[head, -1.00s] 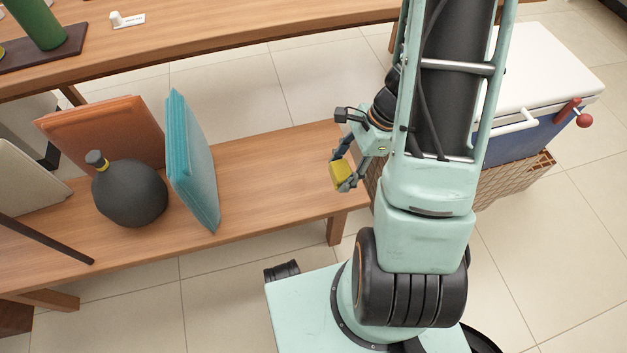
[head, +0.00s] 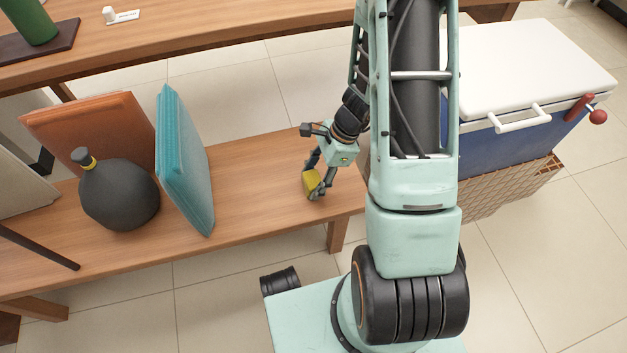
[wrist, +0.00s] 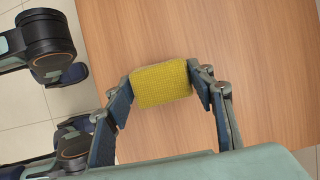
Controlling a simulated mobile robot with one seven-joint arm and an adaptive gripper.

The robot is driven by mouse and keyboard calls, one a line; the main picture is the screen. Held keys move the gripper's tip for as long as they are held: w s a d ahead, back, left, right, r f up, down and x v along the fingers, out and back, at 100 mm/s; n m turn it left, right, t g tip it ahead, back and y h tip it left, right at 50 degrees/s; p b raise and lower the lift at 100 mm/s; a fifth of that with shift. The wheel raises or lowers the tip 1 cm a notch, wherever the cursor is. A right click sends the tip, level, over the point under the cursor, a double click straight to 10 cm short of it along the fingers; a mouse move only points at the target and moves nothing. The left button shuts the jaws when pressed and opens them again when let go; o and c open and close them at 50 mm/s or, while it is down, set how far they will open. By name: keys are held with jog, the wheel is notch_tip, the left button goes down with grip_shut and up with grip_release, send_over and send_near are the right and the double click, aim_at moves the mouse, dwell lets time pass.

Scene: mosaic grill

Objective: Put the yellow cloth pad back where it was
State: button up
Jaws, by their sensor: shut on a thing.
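The yellow cloth pad (wrist: 162,84) is a small textured block held between the two fingers of my gripper (wrist: 160,90) in the wrist view. In the head view, my gripper (head: 316,184) is shut on the pad (head: 311,182), over the right end of the wooden bench (head: 262,190). Bare bench top lies behind the pad in the wrist view. I cannot tell how high the pad is above the bench.
A teal cushion (head: 186,165), an orange cushion (head: 80,128) and a dark round flask (head: 119,195) stand on the bench's left part. A blue cooler (head: 510,125) is at the right. A wooden table (head: 210,38) stands behind. The bench's right part is clear.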

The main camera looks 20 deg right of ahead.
jog(key=shift+f, duration=0.15)
jog(key=o, duration=1.1)
jog(key=shift+d+r, duration=0.1)
jog(key=shift+r, duration=0.5)
jog(key=p+v, duration=0.5)
jog(key=v, duration=0.6)
jog(key=shift+r, duration=0.2)
